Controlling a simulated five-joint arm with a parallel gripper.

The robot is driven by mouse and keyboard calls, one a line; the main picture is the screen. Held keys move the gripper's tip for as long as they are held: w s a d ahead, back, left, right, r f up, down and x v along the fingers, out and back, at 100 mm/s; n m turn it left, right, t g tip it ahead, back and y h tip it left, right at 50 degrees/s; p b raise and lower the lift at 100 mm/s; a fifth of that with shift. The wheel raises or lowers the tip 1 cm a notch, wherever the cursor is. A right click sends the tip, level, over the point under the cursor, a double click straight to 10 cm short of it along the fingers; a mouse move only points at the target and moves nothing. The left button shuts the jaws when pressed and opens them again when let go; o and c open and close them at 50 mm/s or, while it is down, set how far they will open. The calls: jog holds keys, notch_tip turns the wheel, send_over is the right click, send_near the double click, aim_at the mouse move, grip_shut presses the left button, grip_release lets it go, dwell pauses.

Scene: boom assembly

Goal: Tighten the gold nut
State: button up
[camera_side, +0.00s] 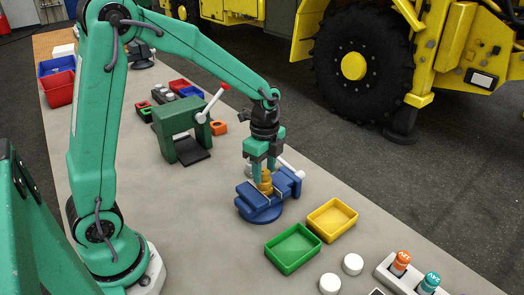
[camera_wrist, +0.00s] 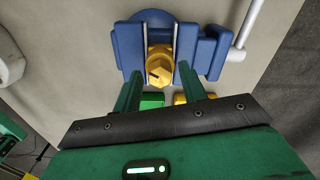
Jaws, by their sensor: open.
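The gold nut (camera_wrist: 158,72) sits between the jaws of a blue vise (camera_wrist: 128,45) in the wrist view, with a dark slot-like mark on its face. In the side view the gold nut (camera_side: 265,184) shows in the blue vise (camera_side: 260,208) on the bench, partly hidden by the fingers. My gripper (camera_side: 262,172) points down at the vise, directly above and around the nut. In the wrist view my gripper (camera_wrist: 157,78) is open, its two green fingers on either side of the nut. Whether the fingers touch it cannot be told.
A green tray (camera_side: 293,250) and a yellow tray (camera_side: 332,219) stand in front of the vise. The vise's white handle (camera_side: 292,169) sticks out behind. A green press (camera_side: 180,130) with a white lever stands at left.

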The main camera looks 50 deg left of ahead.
jog(key=n, duration=0.5)
jog(key=shift+n, duration=2.1)
jog(key=shift+n, duration=0.6)
jog(key=n, duration=1)
jog(key=shift+n, duration=0.4)
